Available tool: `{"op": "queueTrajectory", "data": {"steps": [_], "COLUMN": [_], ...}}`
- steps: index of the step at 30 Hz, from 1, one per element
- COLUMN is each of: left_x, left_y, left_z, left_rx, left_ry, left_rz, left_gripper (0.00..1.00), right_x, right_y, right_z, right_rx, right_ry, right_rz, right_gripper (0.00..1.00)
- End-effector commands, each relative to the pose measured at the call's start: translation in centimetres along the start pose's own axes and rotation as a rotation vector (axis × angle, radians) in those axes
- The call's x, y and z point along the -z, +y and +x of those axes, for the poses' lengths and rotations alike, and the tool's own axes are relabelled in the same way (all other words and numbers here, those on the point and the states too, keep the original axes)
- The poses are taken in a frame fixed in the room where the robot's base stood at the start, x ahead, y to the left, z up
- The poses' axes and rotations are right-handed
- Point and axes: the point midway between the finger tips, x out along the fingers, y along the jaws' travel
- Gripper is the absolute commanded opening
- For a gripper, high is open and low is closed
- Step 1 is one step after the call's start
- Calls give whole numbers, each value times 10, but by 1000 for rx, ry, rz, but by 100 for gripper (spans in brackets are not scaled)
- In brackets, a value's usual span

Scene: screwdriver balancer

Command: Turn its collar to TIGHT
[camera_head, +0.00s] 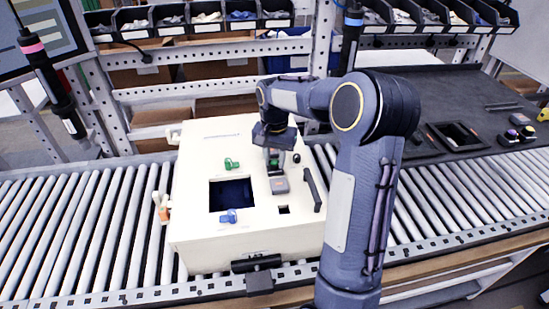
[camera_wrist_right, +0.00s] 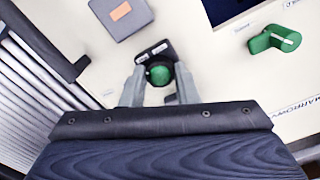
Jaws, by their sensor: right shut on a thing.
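My right gripper (camera_head: 274,157) reaches down onto the top of a cream box (camera_head: 200,149). The knob sits on a small black plate (camera_wrist_right: 152,52) with two small pale labels, too small to read. I cannot tell which setting the knob is at. No collar marked TIGHT can be read. Two dark screwdrivers hang in the head view, one with a pink ring (camera_head: 32,48) and one with a blue ring (camera_head: 353,20). My left gripper is not in view.
A grey block (camera_wrist_right: 122,14), a green lever (camera_wrist_right: 276,40) and a black bar handle (camera_head: 313,190) stand near the knob. A blue lever (camera_head: 229,216) sits beside a dark square opening (camera_head: 232,195). The roller conveyor (camera_head: 85,225) is clear to the left.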

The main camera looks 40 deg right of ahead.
Motion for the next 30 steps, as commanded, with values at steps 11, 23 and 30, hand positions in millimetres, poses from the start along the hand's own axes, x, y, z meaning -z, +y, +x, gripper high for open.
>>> {"op": "queueTrajectory", "data": {"steps": [11,23,30], "left_x": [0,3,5], "left_y": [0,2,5], "left_z": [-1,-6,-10], "left_rx": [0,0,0], "left_ry": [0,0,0], "left_rz": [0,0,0], "left_gripper": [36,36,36], "right_x": [0,0,0], "right_y": [0,-1,-1], "right_z": [-1,-1,-2], "right_rx": [0,0,-1], "right_ry": [0,2,2], "right_rz": [78,403,631], "right_gripper": [5,5,5]}}
